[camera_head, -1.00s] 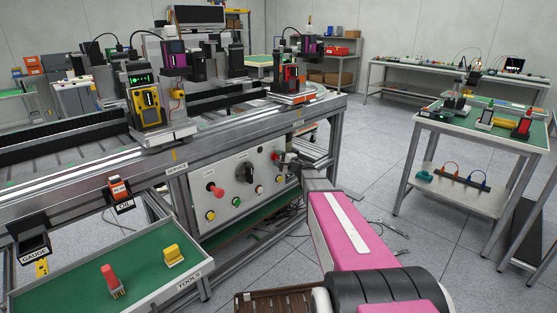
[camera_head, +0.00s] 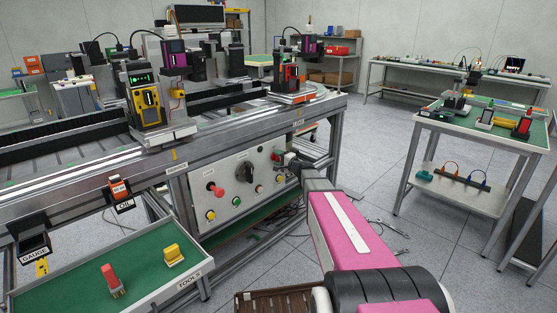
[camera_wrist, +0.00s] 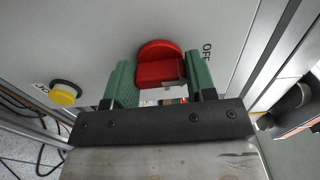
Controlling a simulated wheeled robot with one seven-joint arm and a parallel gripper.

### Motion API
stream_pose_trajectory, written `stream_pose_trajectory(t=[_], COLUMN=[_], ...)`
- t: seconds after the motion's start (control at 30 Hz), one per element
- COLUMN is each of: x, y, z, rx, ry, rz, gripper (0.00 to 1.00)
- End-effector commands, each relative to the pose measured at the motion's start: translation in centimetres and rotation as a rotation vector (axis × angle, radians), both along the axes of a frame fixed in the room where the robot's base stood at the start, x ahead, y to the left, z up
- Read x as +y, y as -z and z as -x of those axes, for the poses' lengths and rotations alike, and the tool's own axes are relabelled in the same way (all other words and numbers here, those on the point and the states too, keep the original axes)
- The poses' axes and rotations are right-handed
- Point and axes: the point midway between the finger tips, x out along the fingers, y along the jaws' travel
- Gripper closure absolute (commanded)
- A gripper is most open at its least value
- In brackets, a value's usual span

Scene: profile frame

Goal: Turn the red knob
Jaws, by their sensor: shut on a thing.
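The red knob (camera_wrist: 160,62) sits on the light grey panel in the wrist view, beside the printed word "OFF". My gripper (camera_wrist: 160,82) has its two green fingers on either side of the knob, shut on it. In the head view the red knob (camera_head: 276,154) shows small at the right end of the control panel (camera_head: 227,174), with my gripper (camera_head: 283,157) against it. My gripper and arm hide part of the knob there.
A yellow button (camera_wrist: 63,95) is left of the knob in the wrist view. The panel also carries a black rotary switch (camera_head: 244,171) and a red push knob (camera_head: 215,190). A tool tray (camera_head: 140,245) stands front left. Open floor lies right of my arm.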

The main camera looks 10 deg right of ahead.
Motion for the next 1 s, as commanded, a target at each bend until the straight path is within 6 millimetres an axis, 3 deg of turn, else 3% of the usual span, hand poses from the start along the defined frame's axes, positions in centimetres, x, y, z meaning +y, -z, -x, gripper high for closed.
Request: stream_pose_trajectory(t=[0.03, 0.07, 0.1, 0.13, 0.53, 1.0], x=[0.0, 0.0, 0.0, 0.0, -0.5, -5.1], y=[0.1, 0.1, 0.1, 0.1, 0.0, 0.0], z=[0.1, 0.1, 0.1, 0.1, 0.8, 7.4], rx=[-0.001, -0.001, -0.001, -0.001, 0.000, 0.000], ry=[-0.002, -0.002, -0.002, -0.002, 0.000, 0.000], rz=[0.004, 0.004, 0.004, 0.004, 0.001, 0.003], gripper=[0.73, 0.42, 0.29, 0.23, 0.23, 0.23])
